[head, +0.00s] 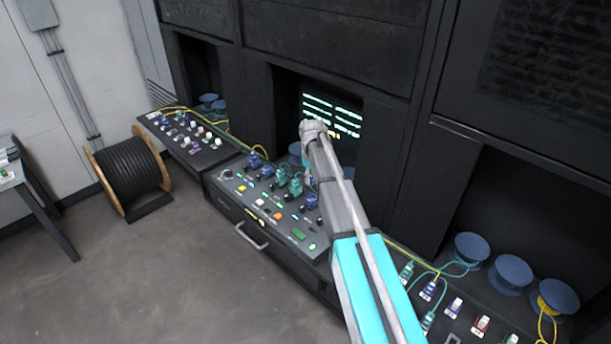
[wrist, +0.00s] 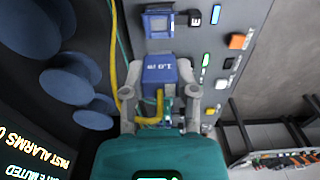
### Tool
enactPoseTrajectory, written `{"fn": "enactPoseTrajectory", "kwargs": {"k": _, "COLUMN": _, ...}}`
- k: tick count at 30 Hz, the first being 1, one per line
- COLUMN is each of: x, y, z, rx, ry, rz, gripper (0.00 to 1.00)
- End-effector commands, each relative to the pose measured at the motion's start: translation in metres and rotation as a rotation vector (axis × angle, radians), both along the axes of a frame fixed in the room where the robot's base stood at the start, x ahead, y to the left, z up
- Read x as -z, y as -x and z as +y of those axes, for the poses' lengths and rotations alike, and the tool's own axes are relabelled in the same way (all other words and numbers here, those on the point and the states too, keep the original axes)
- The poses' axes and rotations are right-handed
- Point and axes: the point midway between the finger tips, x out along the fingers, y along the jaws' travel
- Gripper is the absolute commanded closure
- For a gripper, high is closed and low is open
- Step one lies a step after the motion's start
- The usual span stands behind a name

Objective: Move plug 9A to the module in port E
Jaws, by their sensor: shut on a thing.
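I cannot read the plug's label.
The panel has lit green indicators (wrist: 205,60) and an orange button (wrist: 237,41). Blue spools (wrist: 65,68) stand left of the gripper, near a hanging yellow cable. In the head view a screen (head: 333,108) is behind my arm, and a cable drum (head: 130,168) stands left.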

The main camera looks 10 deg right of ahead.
Motion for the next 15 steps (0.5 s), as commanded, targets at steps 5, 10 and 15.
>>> {"fn": "enactPoseTrajectory", "kwargs": {"k": 5, "x": 0.014, "y": 0.002, "z": -0.002, "rx": 0.000, "ry": 0.000, "rz": 0.000, "gripper": 1.00}}
{"fn": "enactPoseTrajectory", "kwargs": {"k": 10, "x": 0.026, "y": 0.002, "z": -0.001, "rx": 0.000, "ry": 0.000, "rz": 0.000, "gripper": 1.00}}
{"fn": "enactPoseTrajectory", "kwargs": {"k": 15, "x": 0.038, "y": 0.002, "z": -0.001, "rx": 0.000, "ry": 0.000, "rz": 0.000, "gripper": 1.00}}
